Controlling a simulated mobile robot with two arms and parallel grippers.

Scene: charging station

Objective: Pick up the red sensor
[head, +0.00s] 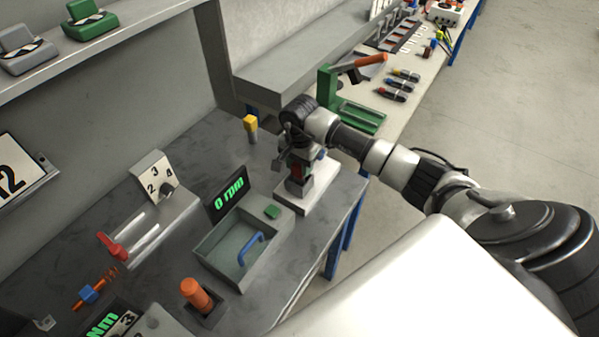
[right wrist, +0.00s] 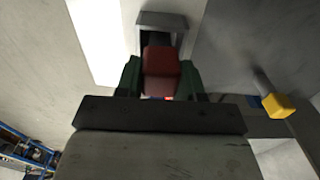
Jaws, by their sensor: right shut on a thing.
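The red sensor (right wrist: 161,73) is a small red block between the two green fingers of my right gripper (right wrist: 160,78) in the right wrist view. The gripper is shut on it. In the head view the right gripper (head: 299,160) points down over a white base with a grey holder (head: 296,187), and only a little of the red sensor (head: 297,171) shows. The sensor is at the holder's top; I cannot tell whether it is still seated in it. The holder also shows beyond the sensor in the right wrist view (right wrist: 161,21). My left gripper is not in view.
A yellow-topped post (head: 250,126) stands left of the right gripper. A grey tray with a blue handle (head: 251,249) and an rpm display (head: 227,194) are nearer. A green press with an orange lever (head: 328,86) stands behind. The bench's right edge is close to the white base.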

